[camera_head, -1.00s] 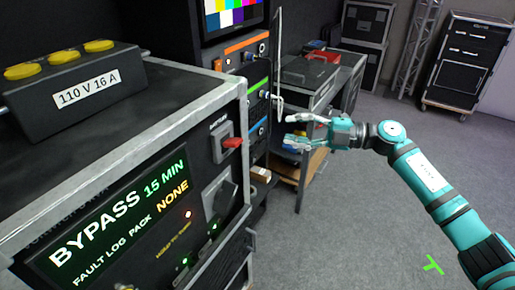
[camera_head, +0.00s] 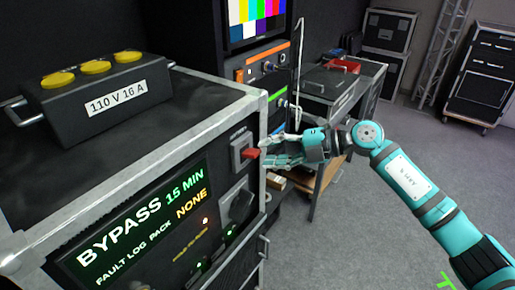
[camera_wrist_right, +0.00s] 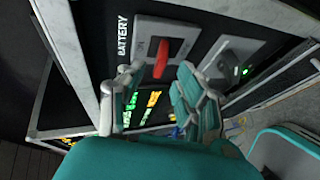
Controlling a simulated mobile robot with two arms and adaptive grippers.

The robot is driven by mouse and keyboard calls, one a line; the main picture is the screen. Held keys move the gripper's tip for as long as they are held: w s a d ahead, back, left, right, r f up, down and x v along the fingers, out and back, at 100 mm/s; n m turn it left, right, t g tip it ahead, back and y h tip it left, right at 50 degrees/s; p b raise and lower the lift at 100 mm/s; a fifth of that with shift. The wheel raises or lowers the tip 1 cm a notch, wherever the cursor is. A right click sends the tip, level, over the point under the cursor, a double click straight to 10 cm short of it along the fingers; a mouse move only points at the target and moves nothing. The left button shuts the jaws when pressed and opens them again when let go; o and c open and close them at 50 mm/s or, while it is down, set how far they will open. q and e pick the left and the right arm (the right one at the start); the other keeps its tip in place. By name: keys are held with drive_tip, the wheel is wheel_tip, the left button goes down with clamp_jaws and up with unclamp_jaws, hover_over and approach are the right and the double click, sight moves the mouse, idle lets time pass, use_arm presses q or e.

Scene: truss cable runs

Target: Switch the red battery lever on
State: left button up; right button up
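The red battery lever (camera_head: 250,153) sits on a grey plate (camera_head: 237,146) on the front of the black rack case, near its right edge. In the right wrist view the red lever (camera_wrist_right: 161,58) shows below the plate's middle, beside the white BATTERY label (camera_wrist_right: 122,36). My right gripper (camera_head: 266,151) is open, its fingers pointing at the lever from the right. In the wrist view its fingertips (camera_wrist_right: 157,72) lie on either side of the lever, with gaps; whether they touch it I cannot tell. My left gripper is out of view.
A display (camera_head: 140,222) on the case reads BYPASS 15 MIN, FAULT LOG PACK NONE. A dark rotary switch (camera_head: 236,204) sits below the lever. A 110 V box (camera_head: 98,98) stands on top.

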sight(259, 153)
drive_tip(key=shift+p+x, duration=0.3)
drive_tip(key=shift+x, duration=1.6)
drive_tip(key=shift+r, duration=0.1)
clamp_jaws()
